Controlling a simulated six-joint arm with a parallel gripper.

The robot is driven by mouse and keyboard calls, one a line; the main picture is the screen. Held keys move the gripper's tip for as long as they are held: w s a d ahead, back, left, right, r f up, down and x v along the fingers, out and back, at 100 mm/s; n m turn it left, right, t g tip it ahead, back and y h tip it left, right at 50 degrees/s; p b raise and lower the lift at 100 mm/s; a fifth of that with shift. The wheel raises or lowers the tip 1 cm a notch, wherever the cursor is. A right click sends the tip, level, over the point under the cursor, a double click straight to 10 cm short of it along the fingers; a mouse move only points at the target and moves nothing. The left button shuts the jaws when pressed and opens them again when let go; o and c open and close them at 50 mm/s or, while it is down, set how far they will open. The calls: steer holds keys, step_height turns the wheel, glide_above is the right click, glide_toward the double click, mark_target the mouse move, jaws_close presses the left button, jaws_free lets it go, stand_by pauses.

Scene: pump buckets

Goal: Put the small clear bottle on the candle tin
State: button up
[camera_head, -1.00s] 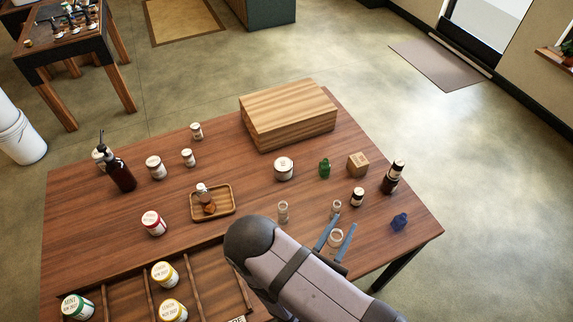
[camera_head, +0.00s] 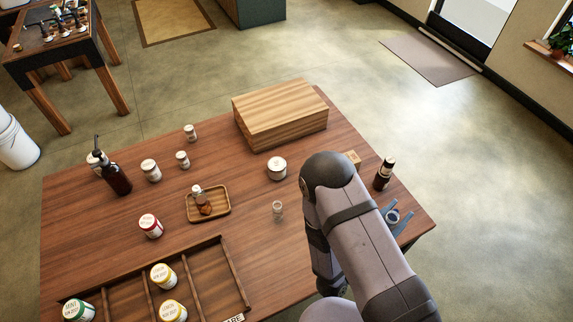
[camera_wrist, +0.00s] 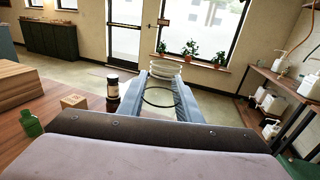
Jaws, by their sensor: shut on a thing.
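My gripper (camera_head: 397,218) is over the right end of the table, shut on a small clear glass bottle. In the wrist view the clear bottle (camera_wrist: 165,70) shows its round rim between the two blue-grey fingers (camera_wrist: 163,95). In the head view its outline is hard to make out. A wide, low, white-topped tin (camera_head: 277,168), which looks like the candle tin, stands upright in front of the wooden box, left of my arm. Its top is bare. Another small clear bottle (camera_head: 277,208) stands on the table nearer to me.
A large wooden box (camera_head: 281,114) stands at the back. Dark labelled bottles (camera_head: 384,173) stand close beyond my gripper. A small wooden cube (camera_wrist: 74,101) and a green bottle (camera_wrist: 31,123) are left in the wrist view. A wooden tray (camera_head: 222,216) holds an amber bottle.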

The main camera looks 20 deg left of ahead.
steer(key=w+a+f+n+t+y+b, duration=0.1)
steer(key=w+a+f+b, duration=0.2)
steer(key=w+a+b, duration=0.55)
steer(key=w+a+f+n+y+b, duration=0.1)
steer(key=w+a+f+b, duration=0.4)
steer(key=a, duration=0.6)
steer(key=w+a+r+n+t+y+b, duration=0.1)
steer(key=w+a+r+n+y+b, duration=0.2)
steer(key=a+b, duration=0.65)
steer(key=w+a+r+n+y+b, duration=0.1)
steer(key=w+a+r+y+b, duration=0.35)
steer(key=a, duration=0.75)
step_height(320, 180, down, 10)
steer(key=w+h+b, duration=0.1)
steer(key=b, duration=0.1)
steer(key=shift+w+d, duration=0.2)
steer(key=shift+d, duration=0.1)
steer(key=shift+b, duration=0.3)
steer(key=o, duration=1.1)
steer(key=shift+r, duration=0.1)
